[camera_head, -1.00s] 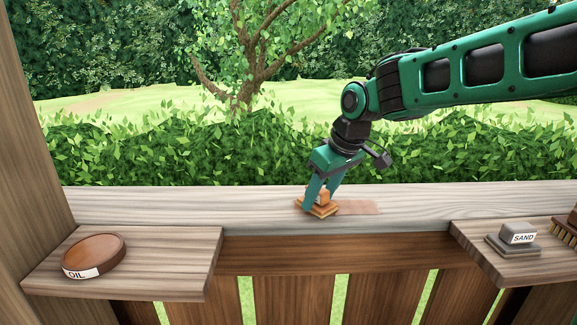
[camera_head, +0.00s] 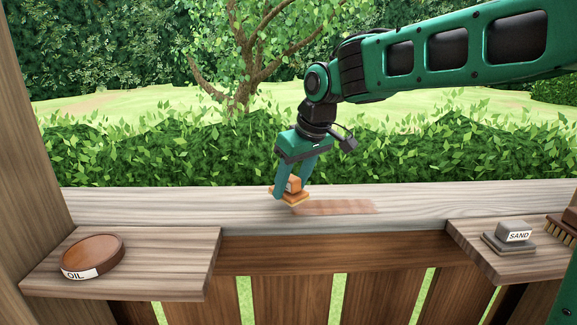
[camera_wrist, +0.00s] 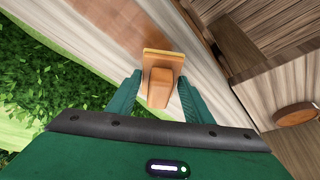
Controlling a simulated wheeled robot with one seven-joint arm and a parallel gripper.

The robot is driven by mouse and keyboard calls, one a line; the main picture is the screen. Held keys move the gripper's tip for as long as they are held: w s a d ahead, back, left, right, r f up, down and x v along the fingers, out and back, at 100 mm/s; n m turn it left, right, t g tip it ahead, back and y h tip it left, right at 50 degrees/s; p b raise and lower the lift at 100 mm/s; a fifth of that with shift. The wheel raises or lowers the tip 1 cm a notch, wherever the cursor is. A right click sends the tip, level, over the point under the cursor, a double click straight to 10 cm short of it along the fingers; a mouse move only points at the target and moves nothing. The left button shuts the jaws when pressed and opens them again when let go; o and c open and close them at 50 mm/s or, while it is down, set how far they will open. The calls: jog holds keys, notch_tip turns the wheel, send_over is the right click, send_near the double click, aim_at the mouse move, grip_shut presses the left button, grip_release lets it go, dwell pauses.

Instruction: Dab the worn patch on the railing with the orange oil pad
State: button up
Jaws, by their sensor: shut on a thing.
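My gripper (camera_head: 295,180) is shut on the orange oil pad (camera_head: 291,195). The pad has an orange block grip on a flat base. In the wrist view the pad (camera_wrist: 160,76) sits between my two fingers. The pad is at the left end of the worn patch (camera_head: 340,207), a reddish-brown strip on top of the railing (camera_head: 180,207). I cannot tell whether the pad touches the wood or hovers just above it. The patch also shows at the top of the wrist view (camera_wrist: 112,15).
A round brown dish labelled OIL (camera_head: 92,256) stands on the left shelf (camera_head: 190,262). A grey block labelled SAND (camera_head: 512,235) and a brush (camera_head: 565,226) are on the right shelf (camera_head: 490,255). A hedge lies behind the railing. The railing left of the pad is clear.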

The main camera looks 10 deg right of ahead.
jog(key=shift+r, duration=2.4)
